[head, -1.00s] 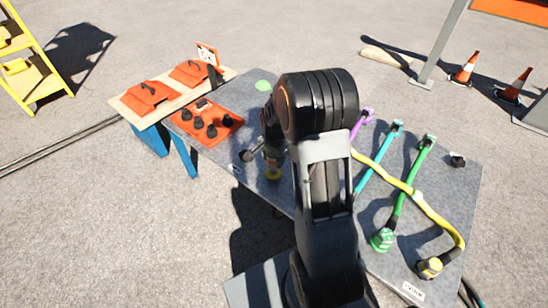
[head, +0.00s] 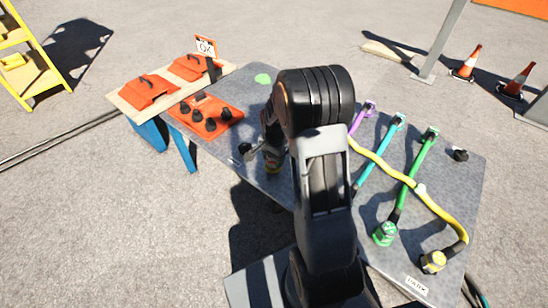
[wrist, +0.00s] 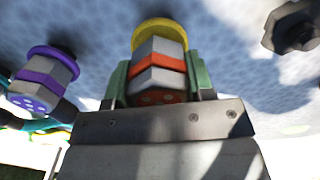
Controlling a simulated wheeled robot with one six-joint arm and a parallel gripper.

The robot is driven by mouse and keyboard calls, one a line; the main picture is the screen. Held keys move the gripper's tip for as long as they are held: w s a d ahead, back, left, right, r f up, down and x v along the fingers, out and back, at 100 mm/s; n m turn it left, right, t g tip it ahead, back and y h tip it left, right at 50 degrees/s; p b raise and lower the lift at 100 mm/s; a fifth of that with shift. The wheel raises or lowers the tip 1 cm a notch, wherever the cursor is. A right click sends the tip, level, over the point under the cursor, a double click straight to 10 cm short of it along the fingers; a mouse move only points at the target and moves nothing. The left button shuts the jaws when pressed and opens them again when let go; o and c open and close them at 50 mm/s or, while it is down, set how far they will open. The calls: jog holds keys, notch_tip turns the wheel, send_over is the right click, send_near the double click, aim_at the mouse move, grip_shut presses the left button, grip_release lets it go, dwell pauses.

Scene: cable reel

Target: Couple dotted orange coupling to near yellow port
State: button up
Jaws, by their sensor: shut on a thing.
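In the wrist view my gripper (wrist: 159,80) is shut on the dotted orange coupling (wrist: 158,62), a grey hexagonal body with an orange band and a dotted orange end face. Its green fingers lie on both sides of the coupling. The coupling's far end meets a yellow ring (wrist: 158,28), the near yellow port, and lines up with it. I cannot tell how deeply it is seated.
A purple dotted coupling (wrist: 44,80) sits close on the left in the wrist view, and a dark knob (wrist: 292,27) is at upper right. In the head view, a yellow hose (head: 400,183) crosses the teal and green (head: 413,178) hoses. An orange panel with black knobs (head: 206,117) lies at left.

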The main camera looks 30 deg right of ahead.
jog(key=shift+f+b, duration=0.3)
jog(key=shift+f, duration=0.15)
dwell(0.3)
jog(key=o, duration=1.1)
notch_tip(320, 180, up, 14)
jog(key=p, duration=0.5)
